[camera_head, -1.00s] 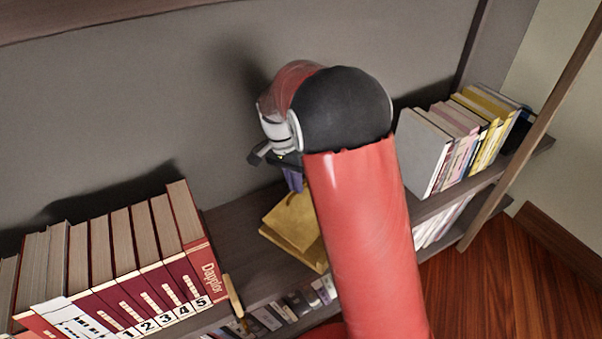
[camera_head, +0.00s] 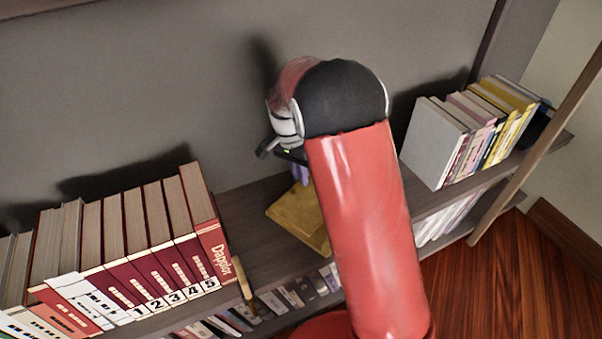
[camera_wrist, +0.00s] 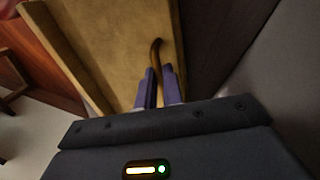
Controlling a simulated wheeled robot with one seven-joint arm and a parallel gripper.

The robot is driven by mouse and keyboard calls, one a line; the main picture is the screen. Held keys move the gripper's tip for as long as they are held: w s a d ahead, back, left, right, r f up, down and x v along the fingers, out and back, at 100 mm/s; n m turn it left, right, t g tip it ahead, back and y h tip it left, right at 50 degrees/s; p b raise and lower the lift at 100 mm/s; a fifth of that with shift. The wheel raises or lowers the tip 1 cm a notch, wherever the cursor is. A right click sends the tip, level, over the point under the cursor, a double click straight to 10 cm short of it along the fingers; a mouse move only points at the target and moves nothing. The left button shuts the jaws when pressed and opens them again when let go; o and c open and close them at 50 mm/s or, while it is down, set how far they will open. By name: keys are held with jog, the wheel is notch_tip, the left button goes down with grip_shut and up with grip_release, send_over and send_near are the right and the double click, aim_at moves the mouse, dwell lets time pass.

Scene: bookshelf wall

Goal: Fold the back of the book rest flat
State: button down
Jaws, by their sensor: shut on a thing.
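The book rest (camera_head: 292,214) is a yellow-brown wooden piece on the shelf, right of the red book row and partly hidden behind my arm. In the wrist view its broad yellow board (camera_wrist: 118,40) fills the upper middle. A thin brown curved part (camera_wrist: 156,50) stands out against this board. My gripper (camera_wrist: 159,78) has its purple fingers shut on this brown part, over the board. In the head view my gripper (camera_head: 300,173) shows only in part, just above the rest. The angle of the rest's back is hidden there.
A row of red numbered books (camera_head: 150,250) stands to the left, with a small wooden piece (camera_head: 241,277) at its end. Pale and yellow books (camera_head: 470,125) stand to the right. A grey wall (camera_head: 130,90) is behind. More books fill the shelf below.

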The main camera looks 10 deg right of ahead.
jog(key=shift+a+f, duration=0.2)
jog(key=shift+f, duration=0.05)
jog(key=c, duration=1.5)
grip_release()
jog(key=shift+r, duration=0.1)
jog(key=s+d+v, duration=0.1)
jog(key=v, duration=0.5)
jog(key=s+d+p+v, duration=0.1)
jog(key=v, duration=0.6)
jog(key=s+d+r+v, duration=0.1)
jog(key=v, duration=0.5)
jog(key=shift+s+r, duration=0.15)
jog(key=shift+r, duration=0.1)
